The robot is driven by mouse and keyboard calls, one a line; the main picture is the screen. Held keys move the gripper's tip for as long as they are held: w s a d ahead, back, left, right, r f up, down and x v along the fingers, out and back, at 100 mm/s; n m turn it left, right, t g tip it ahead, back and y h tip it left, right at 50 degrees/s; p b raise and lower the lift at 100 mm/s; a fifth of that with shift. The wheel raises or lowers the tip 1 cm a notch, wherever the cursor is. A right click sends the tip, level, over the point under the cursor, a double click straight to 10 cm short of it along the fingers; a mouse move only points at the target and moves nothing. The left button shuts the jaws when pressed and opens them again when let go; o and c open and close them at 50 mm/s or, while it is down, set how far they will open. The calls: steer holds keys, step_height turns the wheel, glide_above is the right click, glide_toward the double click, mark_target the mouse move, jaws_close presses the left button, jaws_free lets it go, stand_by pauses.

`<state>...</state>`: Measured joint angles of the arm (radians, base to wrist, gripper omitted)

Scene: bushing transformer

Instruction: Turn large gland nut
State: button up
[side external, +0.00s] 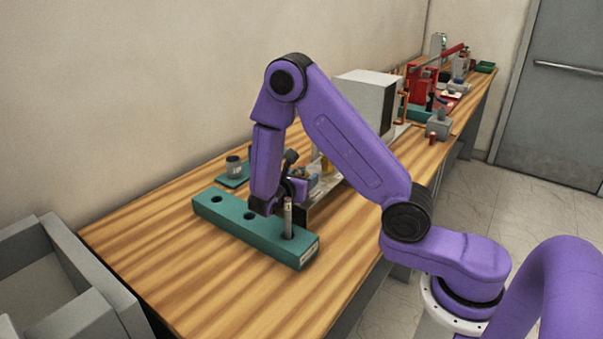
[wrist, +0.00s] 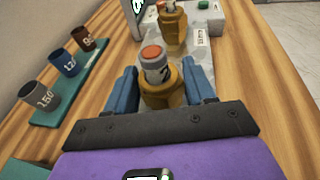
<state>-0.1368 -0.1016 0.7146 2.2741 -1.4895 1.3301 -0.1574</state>
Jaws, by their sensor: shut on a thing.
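A brass-coloured gland nut (wrist: 160,93) stands between the blue fingers of my gripper (wrist: 161,88) in the wrist view. A grey stem with a dark mark and an orange top rises from the nut. The fingers are on the left and right of the nut, and my gripper is shut on it. The lower part of the nut is hidden by my gripper's dark plate. A second brass fitting (wrist: 174,28) stands farther back on the pale plate (wrist: 203,52). In the side view my gripper is at the near end of this plate (side external: 326,195), and the held nut is hidden.
A teal block (side external: 222,210) with holes lies in front, a grey rod (side external: 288,216) upright in its right hole. Numbered sockets, including a blue one (wrist: 63,63), stand on a teal tray (wrist: 68,97) at left. A white box (side external: 362,104) stands behind. The bench's front left is clear.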

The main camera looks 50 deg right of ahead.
steer(key=shift+n+t+y, duration=0.5)
steer(key=shift+n+t, duration=0.6)
steer(key=shift+t, duration=0.2)
steer(key=shift+d, duration=0.1)
steer(key=o, duration=1.4)
steer(key=shift+o, duration=0.2)
steer(key=shift+v, duration=3.1)
steer(key=shift+f, duration=0.1)
